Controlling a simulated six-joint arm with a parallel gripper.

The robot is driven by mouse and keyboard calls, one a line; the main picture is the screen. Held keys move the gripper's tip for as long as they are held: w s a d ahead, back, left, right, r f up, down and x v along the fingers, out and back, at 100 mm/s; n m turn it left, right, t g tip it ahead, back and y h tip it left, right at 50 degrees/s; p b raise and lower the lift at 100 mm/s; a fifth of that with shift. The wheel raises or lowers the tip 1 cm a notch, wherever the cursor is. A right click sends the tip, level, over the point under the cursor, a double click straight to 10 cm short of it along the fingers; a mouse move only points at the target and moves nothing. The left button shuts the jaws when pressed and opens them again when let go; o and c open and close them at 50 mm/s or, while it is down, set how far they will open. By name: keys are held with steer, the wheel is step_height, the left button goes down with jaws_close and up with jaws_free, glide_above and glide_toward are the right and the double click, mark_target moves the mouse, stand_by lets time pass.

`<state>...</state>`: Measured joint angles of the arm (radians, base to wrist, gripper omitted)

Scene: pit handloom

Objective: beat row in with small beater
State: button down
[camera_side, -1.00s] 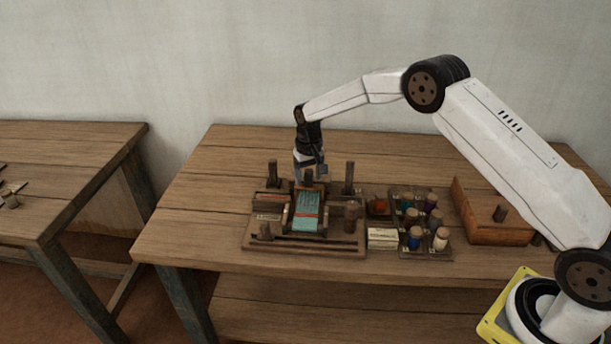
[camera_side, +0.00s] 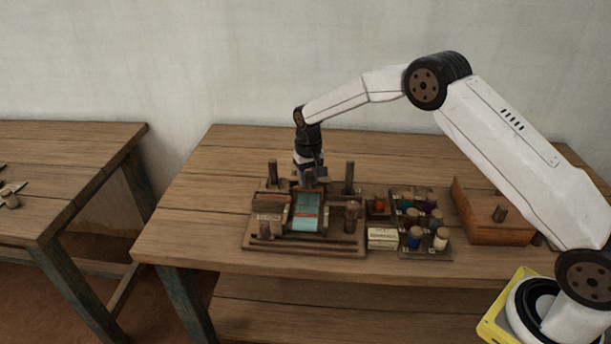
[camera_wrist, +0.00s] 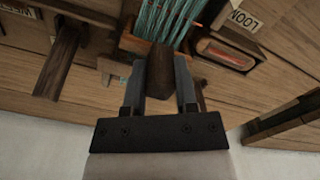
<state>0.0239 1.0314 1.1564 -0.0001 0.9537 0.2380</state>
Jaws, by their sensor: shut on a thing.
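My gripper (camera_side: 310,178) is over the back of the small wooden loom (camera_side: 262,243). In the wrist view, its two grey fingers (camera_wrist: 159,78) are shut on a dark wooden block, which looks like the handle of the small beater (camera_wrist: 161,70). The block stands at the end of the teal warp threads (camera_wrist: 165,18). In the side view the teal and orange woven strip (camera_side: 307,211) lies at the middle of the loom, in front of my gripper. The beater's lower edge and its contact with the row are hidden.
Wooden posts (camera_side: 349,178) stand at both sides of the loom. A shuttle-like piece (camera_wrist: 226,55) lies in a slot beside the threads. To the right are a tray of thread spools (camera_side: 441,239) and a wooden box (camera_side: 490,222). The table behind the loom is clear.

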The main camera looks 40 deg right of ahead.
steer(key=c, duration=1.3)
jaws_free()
steer(key=shift+s+a, duration=2.6)
steer(key=shift+a, duration=0.05)
steer(key=shift+c, duration=0.2)
steer(key=shift+w, duration=0.1)
steer(key=shift+o, duration=0.2)
steer(key=shift+w+d, duration=2.3)
steer(key=shift+w, duration=0.15)
steer(key=o, duration=0.7)
steer(key=shift+o, duration=1.2)
steer(key=shift+d, duration=0.1)
steer(key=shift+r, duration=0.15)
steer(key=shift+s+d+r, duration=0.1)
steer(key=shift+r, duration=3)
